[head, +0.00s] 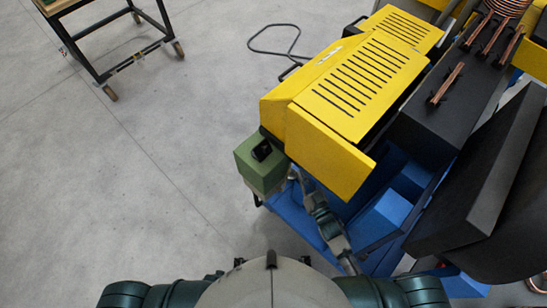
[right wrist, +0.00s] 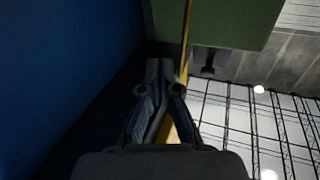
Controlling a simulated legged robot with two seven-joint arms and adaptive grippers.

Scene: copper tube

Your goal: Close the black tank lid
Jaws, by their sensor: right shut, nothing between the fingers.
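A large black panel (head: 478,185), which looks like the tank lid, stands tilted at the right of the head view. I cannot tell where its hinge is. My right gripper (head: 299,177) is low beside the blue base, just right of the green box and partly hidden under the yellow cover. In the right wrist view my right gripper (right wrist: 160,68) has its fingers together, with nothing between them. It is well to the left of the black panel in the head view and does not touch it. My left gripper is not in view.
The yellow slotted cover (head: 345,85) and green box (head: 262,165) stand close to my right arm. The blue base (head: 385,215) lies between it and the panel. Copper pieces (head: 445,83) lie on a black top (head: 425,125). A cart (head: 120,40) stands far left; the floor there is clear.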

